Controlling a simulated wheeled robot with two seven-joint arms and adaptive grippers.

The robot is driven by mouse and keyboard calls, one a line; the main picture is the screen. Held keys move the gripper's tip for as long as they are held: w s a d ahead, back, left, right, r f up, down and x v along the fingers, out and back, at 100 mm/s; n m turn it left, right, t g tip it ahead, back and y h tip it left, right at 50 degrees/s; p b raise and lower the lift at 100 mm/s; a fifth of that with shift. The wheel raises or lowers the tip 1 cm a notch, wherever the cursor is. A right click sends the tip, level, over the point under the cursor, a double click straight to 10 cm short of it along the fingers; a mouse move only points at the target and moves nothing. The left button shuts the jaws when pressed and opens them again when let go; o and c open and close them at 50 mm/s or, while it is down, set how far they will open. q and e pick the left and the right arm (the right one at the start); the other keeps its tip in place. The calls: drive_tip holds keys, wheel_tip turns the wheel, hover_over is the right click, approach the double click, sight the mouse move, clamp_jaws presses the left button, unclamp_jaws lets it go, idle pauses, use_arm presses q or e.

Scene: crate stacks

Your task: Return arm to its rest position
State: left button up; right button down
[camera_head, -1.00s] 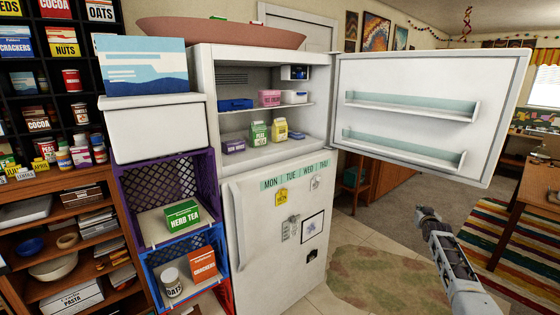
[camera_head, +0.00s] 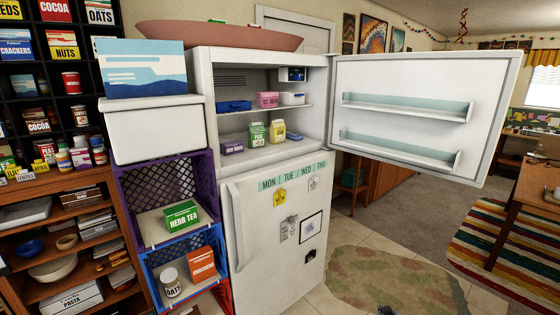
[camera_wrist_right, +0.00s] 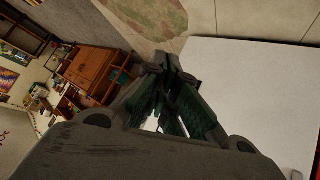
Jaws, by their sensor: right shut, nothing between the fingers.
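My right gripper (camera_wrist_right: 170,68) shows in the right wrist view with its dark fingers drawn together and nothing held between them. In the head view only a small dark bit, probably the tip of that gripper, shows at the bottom edge, low in front of the fridge and to its right. The rest of my right arm is out of the head view. My left gripper is in neither view.
The white fridge (camera_head: 275,230) has its upper door (camera_head: 410,75) swung open to the right. Stacked crates, a purple one (camera_head: 164,168) and a blue one (camera_head: 150,290), stand left of it. The floor right of the fridge is clear, with a patterned mat (camera_head: 380,270).

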drive_tip(key=s+a+f+g+y, duration=0.1)
drive_tip(key=s+a+f, duration=0.3)
drive_tip(key=s+f, duration=0.45)
drive_tip(key=s+a+f+n+g, duration=0.15)
drive_tip(key=s+a+f, duration=0.35)
drive_tip(key=s, duration=0.7)
drive_tip(key=s+a+f+g+y, duration=0.1)
drive_tip(key=s+a+f+g, duration=0.15)
drive_tip(key=s+f, duration=0.7)
drive_tip(key=s+a+f+g, duration=0.1)
drive_tip(key=s+f, duration=0.1)
drive_tip(key=s, duration=0.9)
drive_tip(key=s+a+f+g, duration=0.1)
drive_tip(key=s+a+f, duration=0.1)
drive_tip(key=s, duration=0.9)
drive_tip(key=s+a+f+g, duration=0.1)
drive_tip(key=s+a+f, duration=0.1)
drive_tip(key=s, duration=0.9)
drive_tip(key=shift+s+f+g, duration=0.25)
drive_tip(key=shift+f+g, duration=0.05)
